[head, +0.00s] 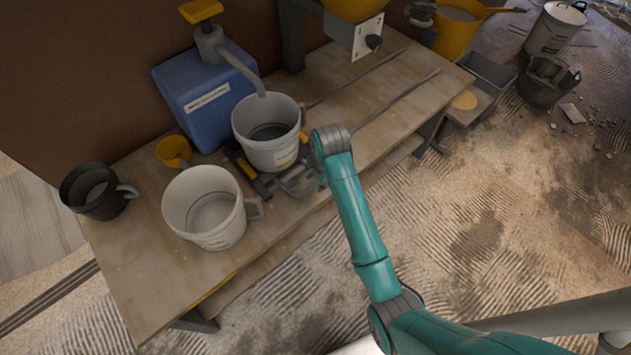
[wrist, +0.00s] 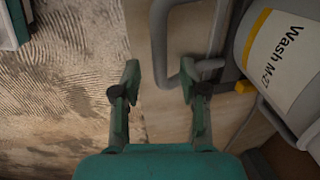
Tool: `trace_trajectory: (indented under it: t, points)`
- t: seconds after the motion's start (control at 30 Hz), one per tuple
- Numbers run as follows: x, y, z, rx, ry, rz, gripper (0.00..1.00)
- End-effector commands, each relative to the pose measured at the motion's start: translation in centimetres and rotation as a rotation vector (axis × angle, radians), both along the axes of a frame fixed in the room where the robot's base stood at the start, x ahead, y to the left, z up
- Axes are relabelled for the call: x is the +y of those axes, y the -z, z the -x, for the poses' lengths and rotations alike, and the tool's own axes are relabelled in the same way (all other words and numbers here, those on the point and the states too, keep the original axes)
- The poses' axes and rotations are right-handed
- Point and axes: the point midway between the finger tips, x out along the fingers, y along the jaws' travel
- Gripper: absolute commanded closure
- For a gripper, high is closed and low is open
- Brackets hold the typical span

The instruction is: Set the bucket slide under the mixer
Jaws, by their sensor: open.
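The bucket slide (head: 262,187) is a low dark carriage with a grey handle at its front, at the left end of two rails. A pale bucket (head: 267,155) stands on it; its "Wash M-27" label shows in the wrist view (wrist: 277,55). The mixer (head: 350,8), with a yellow drum and a white dial panel, stands at the far end of the rails, cut off by the top edge. My gripper (wrist: 160,88) is open, its fingers on either side of the grey slide handle (wrist: 161,45). I cannot tell whether they touch it. In the head view my arm partly hides it.
A blue container (head: 205,95) with a spout stands behind the bucket. The rails (head: 395,98) look clear towards the mixer.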

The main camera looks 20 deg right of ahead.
Motion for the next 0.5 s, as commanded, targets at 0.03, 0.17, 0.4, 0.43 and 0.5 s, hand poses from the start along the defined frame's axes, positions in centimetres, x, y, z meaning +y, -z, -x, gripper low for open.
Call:
trace_trajectory:
  t: [0.03,0.17,0.4,0.43,0.5]
  points:
    - [0.0,0.6,-0.1,0.003,0.000,0.000,0.57]
    - [0.1,1.6,-0.3,0.001,0.000,0.000,0.57]
    - [0.1,2.1,-0.4,-0.001,0.000,0.000,0.57]
    - [0.1,2.1,-0.4,-0.001,0.000,0.000,0.57]
    - [0.1,2.1,-0.4,0.000,0.000,0.000,0.57]
